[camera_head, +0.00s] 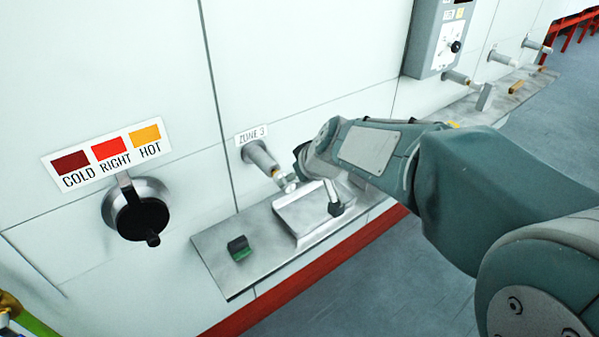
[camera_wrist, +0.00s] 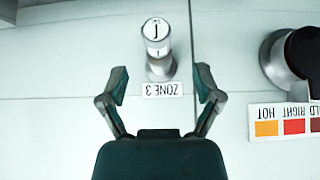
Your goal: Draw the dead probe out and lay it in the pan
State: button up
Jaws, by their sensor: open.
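The Zone 3 probe (camera_head: 262,157) is a pale metal cylinder standing out from the white wall under its ZONE 3 label (camera_head: 251,135). In the wrist view the probe (camera_wrist: 157,38) shows its round end with a dark mark, above the upside-down label (camera_wrist: 162,89). My gripper (camera_wrist: 160,82) is open, its two fingers spread left and right of the probe's line, with nothing between them. In the head view my gripper (camera_head: 310,190) is just right of the probe's end, over the shallow metal pan (camera_head: 297,216). The pan's bare floor shows; my arm hides part of it.
The pan sits on a metal shelf (camera_head: 225,270) along the wall. A dark block with a green base (camera_head: 239,247) lies left of the pan. A black knob (camera_head: 140,215) is under the COLD RIGHT HOT plate (camera_head: 107,158). A grey control box (camera_head: 440,38) and more probes are farther right.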

jog(key=shift+x, duration=3.8)
jog(key=shift+d, duration=0.15)
jog(key=c, duration=1.1)
jog(key=shift+f, duration=0.1)
jog(key=shift+d, duration=0.1)
